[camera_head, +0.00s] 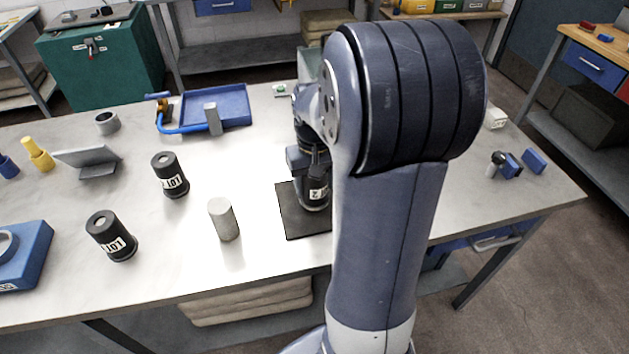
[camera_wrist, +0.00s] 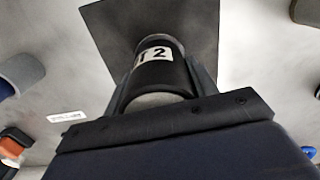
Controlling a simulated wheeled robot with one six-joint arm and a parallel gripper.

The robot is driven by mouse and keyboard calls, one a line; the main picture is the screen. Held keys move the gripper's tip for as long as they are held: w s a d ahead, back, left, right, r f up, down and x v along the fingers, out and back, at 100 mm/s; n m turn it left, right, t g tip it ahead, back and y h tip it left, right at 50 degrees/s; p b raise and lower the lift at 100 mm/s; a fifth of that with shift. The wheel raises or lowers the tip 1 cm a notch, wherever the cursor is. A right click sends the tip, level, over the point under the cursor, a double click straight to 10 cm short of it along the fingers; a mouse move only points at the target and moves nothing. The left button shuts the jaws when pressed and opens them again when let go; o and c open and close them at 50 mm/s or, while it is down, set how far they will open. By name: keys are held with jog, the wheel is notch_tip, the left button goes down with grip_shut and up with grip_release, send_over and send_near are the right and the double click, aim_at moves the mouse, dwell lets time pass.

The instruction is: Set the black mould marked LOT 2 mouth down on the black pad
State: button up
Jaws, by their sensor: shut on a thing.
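My gripper (camera_head: 308,172) is shut on the black mould marked LOT 2 (camera_head: 316,194), whose label shows a "2" in the head view. The wrist view shows my gripper (camera_wrist: 162,82) with a finger on each side of the mould (camera_wrist: 165,76) and "T 2" on its label. The mould is about upright, wide rim down, over the black pad (camera_head: 291,220). The pad also shows beyond it in the wrist view (camera_wrist: 112,22). I cannot tell whether the rim touches the pad. My arm hides the pad's right part in the head view.
Two other black moulds marked LOT (camera_head: 170,178) (camera_head: 112,238) stand to the left. A grey cylinder (camera_head: 224,220) stands just left of the pad. A blue tray (camera_head: 232,98) lies behind. The table between the cylinder and the front edge is clear.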

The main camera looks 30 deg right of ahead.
jog(key=shift+f+b, duration=0.35)
jog(key=shift+f, duration=0.2)
dwell(0.4)
jog(key=o, duration=1.1)
notch_tip(320, 180, up, 11)
jog(key=shift+f, duration=0.1)
notch_tip(320, 180, down, 11)
jog(key=shift+r, duration=0.35)
dwell(0.4)
